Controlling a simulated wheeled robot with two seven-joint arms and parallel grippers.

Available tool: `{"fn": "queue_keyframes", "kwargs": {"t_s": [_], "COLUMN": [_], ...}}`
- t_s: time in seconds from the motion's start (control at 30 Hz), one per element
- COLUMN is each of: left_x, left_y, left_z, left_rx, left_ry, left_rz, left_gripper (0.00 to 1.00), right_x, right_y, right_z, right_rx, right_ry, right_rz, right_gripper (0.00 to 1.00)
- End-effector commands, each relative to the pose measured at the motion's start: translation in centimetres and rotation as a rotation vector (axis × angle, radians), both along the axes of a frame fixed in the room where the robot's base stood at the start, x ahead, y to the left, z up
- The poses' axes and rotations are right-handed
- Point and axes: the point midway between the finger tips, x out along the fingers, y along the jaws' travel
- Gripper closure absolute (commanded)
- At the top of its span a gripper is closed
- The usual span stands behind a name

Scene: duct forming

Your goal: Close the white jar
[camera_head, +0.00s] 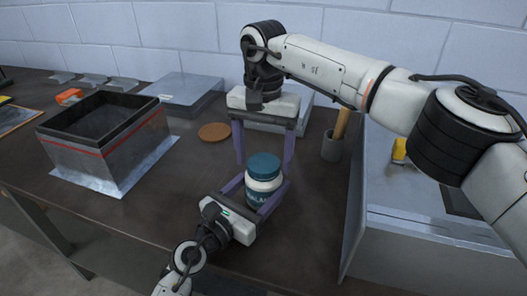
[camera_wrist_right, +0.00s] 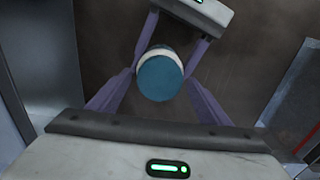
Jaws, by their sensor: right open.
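The white jar (camera_head: 262,185) stands upright with a teal lid (camera_head: 264,164) on top; I cannot tell whether the lid is screwed tight. The lid also shows from above in the right wrist view (camera_wrist_right: 160,78), with a white rim of the jar (camera_wrist_right: 163,50) behind it. My left gripper (camera_head: 254,193) comes in from the front with its purple fingers closed on both sides of the jar's body. My right gripper (camera_head: 264,167) points down from above, open, its fingers on either side of the lid with gaps. Part of the jar's lower body is hidden by the left fingers.
A metal box with a red stripe (camera_head: 112,153) stands at left on a sheet. A round brown disc (camera_head: 214,132) lies behind the jar. A grey cup with a wooden handle (camera_head: 332,147) and a large metal case (camera_head: 420,235) are at right.

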Motion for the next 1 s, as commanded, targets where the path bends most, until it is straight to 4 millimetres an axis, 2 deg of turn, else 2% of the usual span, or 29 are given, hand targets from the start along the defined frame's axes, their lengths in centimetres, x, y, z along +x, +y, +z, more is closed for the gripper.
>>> {"fn": "queue_keyframes", "kwargs": {"t_s": [0.07,0.3,0.47,0.57,0.67,1.0], "left_x": [-0.02,-0.02,-0.02,-0.02,-0.03,-0.03], "left_y": [-0.03,-0.03,-0.03,-0.03,-0.04,-0.04], "left_z": [-0.05,-0.05,-0.05,-0.05,-0.05,-0.04], "left_rx": [0.001,0.001,0.001,0.001,0.002,0.002], "left_ry": [0.000,0.000,0.000,0.000,0.000,0.000], "left_rz": [-0.001,-0.001,-0.001,-0.001,-0.001,-0.001], "left_gripper": [0.98,0.98,0.98,0.98,0.98,0.98], "right_x": [0.01,0.02,0.02,0.03,0.03,0.04], "right_y": [-0.01,-0.02,-0.01,0.00,0.00,0.00], "right_z": [0.01,0.04,0.05,0.06,0.07,0.03], "right_rx": [0.000,0.000,0.001,0.001,0.001,0.003], "right_ry": [0.000,0.000,0.000,-0.001,-0.001,0.000], "right_rz": [0.000,0.000,-0.004,-0.064,-0.222,-0.984], "right_gripper": [0.32,0.71,0.72,0.72,0.72,0.72]}}
